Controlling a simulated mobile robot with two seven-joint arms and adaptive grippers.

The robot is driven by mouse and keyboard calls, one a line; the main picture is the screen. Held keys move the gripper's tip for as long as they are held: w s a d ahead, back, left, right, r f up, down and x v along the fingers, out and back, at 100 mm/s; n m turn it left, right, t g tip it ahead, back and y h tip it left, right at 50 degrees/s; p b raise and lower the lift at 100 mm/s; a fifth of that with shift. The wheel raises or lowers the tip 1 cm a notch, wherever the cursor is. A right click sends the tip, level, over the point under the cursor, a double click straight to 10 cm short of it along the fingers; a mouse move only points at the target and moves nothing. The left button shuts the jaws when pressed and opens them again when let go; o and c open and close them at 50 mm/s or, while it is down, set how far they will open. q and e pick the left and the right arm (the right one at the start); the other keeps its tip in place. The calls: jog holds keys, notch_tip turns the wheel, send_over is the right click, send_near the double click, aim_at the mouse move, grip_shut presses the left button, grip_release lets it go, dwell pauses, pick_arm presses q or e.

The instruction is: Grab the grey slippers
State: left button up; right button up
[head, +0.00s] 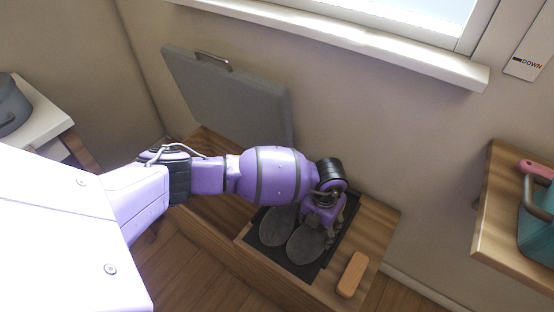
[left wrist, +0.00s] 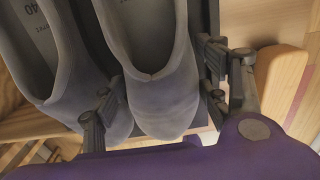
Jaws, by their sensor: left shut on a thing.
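A pair of grey slippers lies side by side on a dark mat (head: 257,253) on a low wooden bench. In the head view I see the left slipper (head: 277,227) and the right slipper (head: 306,244); my gripper hides part of the right one. My left gripper (head: 322,228) reaches down over the right slipper. In the left wrist view its fingers (left wrist: 160,100) are shut on the right slipper (left wrist: 165,105), one on each side. The left slipper (left wrist: 50,70) lies beside it, close to one finger. My right gripper is not in view.
A wooden block (head: 352,274) lies on the bench (head: 378,222) right of the mat. A grey panel with a handle (head: 230,95) stands against the wall behind. A wooden shelf (head: 500,215) with a teal container (head: 538,225) is at the right.

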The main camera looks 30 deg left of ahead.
pick_arm(q)
jog(key=shift+w+a, duration=0.15)
jog(key=shift+a, duration=0.2)
